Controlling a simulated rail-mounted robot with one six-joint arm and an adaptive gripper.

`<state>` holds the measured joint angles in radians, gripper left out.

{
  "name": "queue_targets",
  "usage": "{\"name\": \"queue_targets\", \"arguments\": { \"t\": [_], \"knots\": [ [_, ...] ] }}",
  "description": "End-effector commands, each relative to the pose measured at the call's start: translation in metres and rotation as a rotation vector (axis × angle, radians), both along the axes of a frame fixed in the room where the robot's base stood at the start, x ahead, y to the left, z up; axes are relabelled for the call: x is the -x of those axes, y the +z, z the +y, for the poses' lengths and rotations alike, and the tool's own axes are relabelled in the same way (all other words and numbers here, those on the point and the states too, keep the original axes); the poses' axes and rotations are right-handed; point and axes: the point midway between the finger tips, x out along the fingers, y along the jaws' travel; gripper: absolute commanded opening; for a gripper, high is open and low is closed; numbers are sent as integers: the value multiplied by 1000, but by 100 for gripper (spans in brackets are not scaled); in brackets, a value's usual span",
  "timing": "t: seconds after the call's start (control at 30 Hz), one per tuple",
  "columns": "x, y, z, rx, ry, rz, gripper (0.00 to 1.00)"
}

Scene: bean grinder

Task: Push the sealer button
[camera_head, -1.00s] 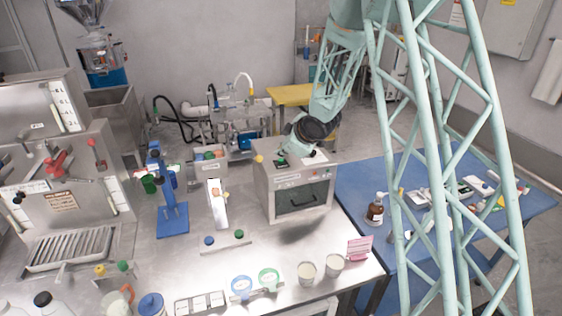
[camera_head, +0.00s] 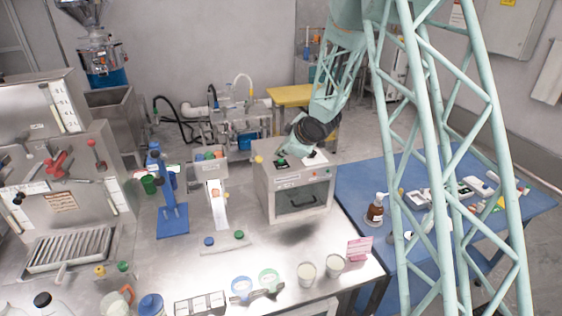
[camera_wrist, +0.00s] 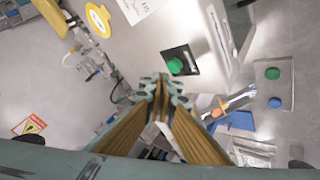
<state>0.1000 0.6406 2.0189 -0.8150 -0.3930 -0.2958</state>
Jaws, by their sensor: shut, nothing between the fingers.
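A steel box machine (camera_head: 297,192) with a front door and handle stands on the counter in the head view; I take it to be the sealer. A green button (camera_head: 282,162) on a black plate is on its top. In the wrist view the green button (camera_wrist: 175,65) shows unobstructed, just beyond and slightly right of my fingertips. My gripper (camera_wrist: 160,88) is shut and empty; its fingers meet in a point. In the head view my gripper (camera_head: 290,151) is close above the button. I cannot tell whether the tips touch the machine.
A yellow knob or tag (camera_wrist: 98,20) is on the machine top. A plate on the counter bears a green knob (camera_head: 239,235) and a blue knob (camera_head: 209,241). A blue stand (camera_head: 173,215) is farther left. White cups (camera_head: 306,273) and a pink card (camera_head: 359,248) are in front.

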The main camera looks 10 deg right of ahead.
Motion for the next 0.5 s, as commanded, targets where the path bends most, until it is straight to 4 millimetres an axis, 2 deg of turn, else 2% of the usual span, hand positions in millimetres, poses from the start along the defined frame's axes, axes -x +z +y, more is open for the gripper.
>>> {"name": "queue_targets", "arguments": {
  "t": [0.5],
  "knots": [
    [0,-7,0,0,0,0,0]
  ]
}}
